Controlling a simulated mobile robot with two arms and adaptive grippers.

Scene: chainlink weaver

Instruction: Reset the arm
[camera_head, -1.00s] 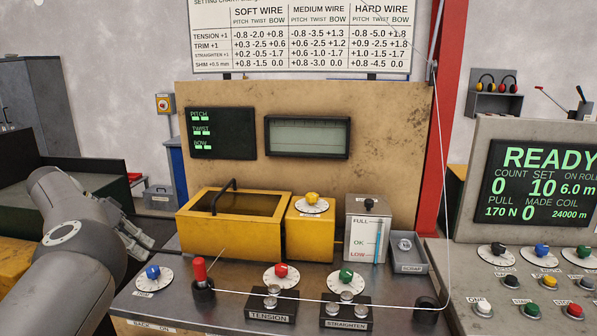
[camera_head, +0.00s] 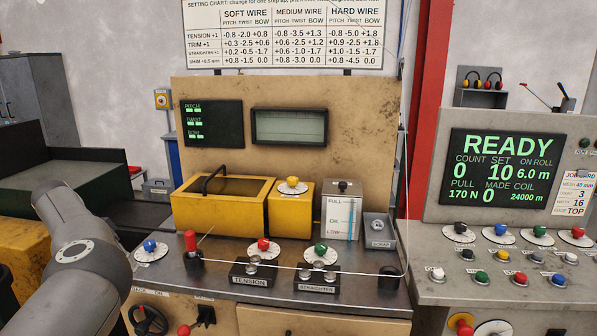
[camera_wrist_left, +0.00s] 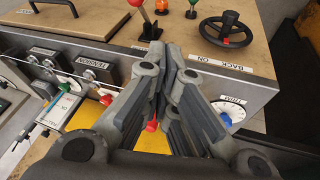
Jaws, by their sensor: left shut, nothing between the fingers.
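My left arm (camera_head: 85,265) comes in at the lower left of the head view, left of the machine bench. Its gripper is hard to make out there. In the left wrist view my left gripper (camera_wrist_left: 178,52) is shut and empty, with its two fingers meeting in front of the bench. The blue trim dial (camera_wrist_left: 225,118) is to the right of the fingers in that view, and it also shows in the head view (camera_head: 150,247). My right gripper is not in view.
The bench holds a yellow box (camera_head: 222,207), a red-handled lever (camera_head: 191,243), and the tension (camera_head: 253,272) and straighten (camera_head: 317,279) blocks with a wire across. A black handwheel (camera_head: 148,320) is on the front. The control console (camera_head: 525,215) stands right and reads READY.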

